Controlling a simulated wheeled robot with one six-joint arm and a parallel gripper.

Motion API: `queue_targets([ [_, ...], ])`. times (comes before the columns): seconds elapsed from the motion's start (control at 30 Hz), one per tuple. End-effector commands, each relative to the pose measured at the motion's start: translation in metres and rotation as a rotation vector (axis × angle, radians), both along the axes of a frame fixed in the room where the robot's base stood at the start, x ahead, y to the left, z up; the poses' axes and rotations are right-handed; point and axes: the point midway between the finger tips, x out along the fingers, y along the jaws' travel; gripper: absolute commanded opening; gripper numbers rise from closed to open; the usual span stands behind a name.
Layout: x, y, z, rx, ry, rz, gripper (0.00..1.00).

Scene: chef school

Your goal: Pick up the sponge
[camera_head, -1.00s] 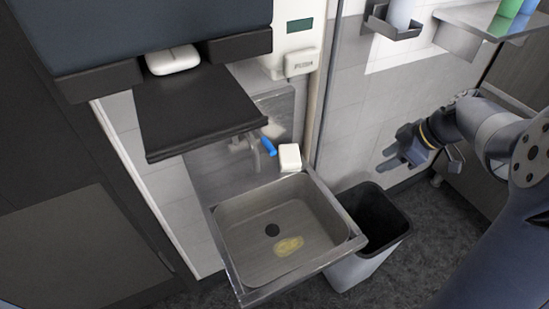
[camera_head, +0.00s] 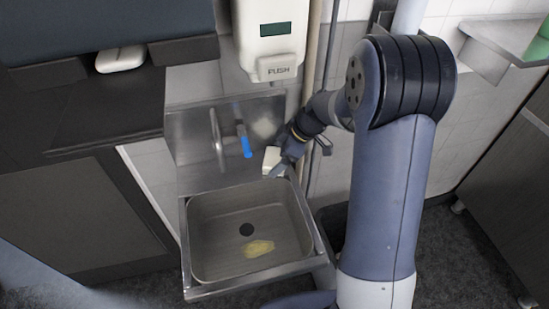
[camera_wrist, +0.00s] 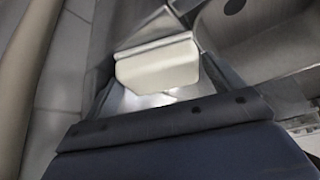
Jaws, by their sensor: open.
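A pale cream block (camera_head: 271,159), which looks like the sponge, sits on the back right corner of the metal sink (camera_head: 187,252). My gripper (camera_head: 280,168) is open at its right side, and its wrist hides part of that corner. In the wrist view the block (camera_wrist: 158,66) lies just in front of my gripper (camera_wrist: 158,92), roughly between the fingers. I cannot tell whether a finger touches it. A flat yellowish patch (camera_head: 259,248) lies in the basin near the drain; I cannot tell whether it is an object or a stain.
A tap with a blue lever (camera_head: 245,143) stands left of the block. A white dispenser (camera_head: 272,40) hangs on the wall above it, with a pipe (camera_head: 314,60) close by. A dark bin (camera_head: 331,219) stands right of the sink, partly hidden by my arm. The basin is mostly clear.

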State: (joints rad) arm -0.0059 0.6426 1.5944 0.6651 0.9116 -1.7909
Motion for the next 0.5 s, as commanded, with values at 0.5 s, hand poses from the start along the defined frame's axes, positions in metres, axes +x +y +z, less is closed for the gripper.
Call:
queue_targets([
  [0.5, 0.0009, 0.0042, -0.0073, 0.0, -0.001, 0.0, 0.73],
])
